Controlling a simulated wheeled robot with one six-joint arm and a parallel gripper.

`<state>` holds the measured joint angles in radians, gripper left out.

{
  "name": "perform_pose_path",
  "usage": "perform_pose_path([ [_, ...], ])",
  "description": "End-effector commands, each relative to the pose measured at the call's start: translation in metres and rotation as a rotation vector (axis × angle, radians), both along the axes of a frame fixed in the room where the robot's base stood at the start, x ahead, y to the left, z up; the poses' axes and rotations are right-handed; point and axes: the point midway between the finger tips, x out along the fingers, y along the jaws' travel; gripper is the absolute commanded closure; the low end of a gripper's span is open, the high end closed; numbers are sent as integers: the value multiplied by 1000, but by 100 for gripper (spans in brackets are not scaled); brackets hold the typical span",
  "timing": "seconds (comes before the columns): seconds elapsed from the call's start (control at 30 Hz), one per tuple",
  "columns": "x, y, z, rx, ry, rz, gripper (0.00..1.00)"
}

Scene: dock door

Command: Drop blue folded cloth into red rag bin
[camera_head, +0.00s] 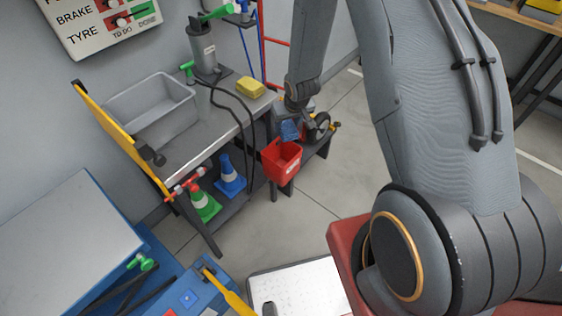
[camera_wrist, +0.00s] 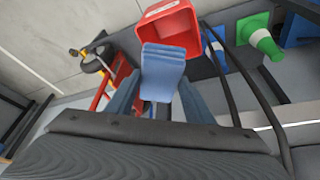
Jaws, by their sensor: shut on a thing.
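The blue folded cloth (camera_wrist: 163,70) is held in my gripper (camera_wrist: 163,92), between its two fingers in the wrist view. In the head view the cloth (camera_head: 290,131) hangs at the end of my arm, just above the red rag bin (camera_head: 282,162). The bin's inside is partly hidden by the cloth.
The grey workbench (camera_head: 205,137) carries a grey tub (camera_head: 150,112), a yellow sponge-like block (camera_head: 251,87) and a grey cylinder (camera_head: 203,50). A green cone (camera_head: 204,205) and a blue cone (camera_head: 230,178) stand below. A black cable hangs beside the bin. Bare floor lies in front.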

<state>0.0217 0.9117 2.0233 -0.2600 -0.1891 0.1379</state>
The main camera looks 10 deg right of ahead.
Motion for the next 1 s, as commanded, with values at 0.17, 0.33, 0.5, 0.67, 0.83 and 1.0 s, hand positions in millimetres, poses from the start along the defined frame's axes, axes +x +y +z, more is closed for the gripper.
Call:
perform_pose_path([
  [0.17,1,0,-10,0,0,0,73],
  [0.33,1,0,-27,0,1,0,73],
  [0.5,1,0,-46,0,0,0,73],
  [0.67,1,0,-58,0,0,0,73],
  [0.83,1,0,-60,0,-1,0,73],
  [1.0,0,0,-59,0,0,0,49],
])
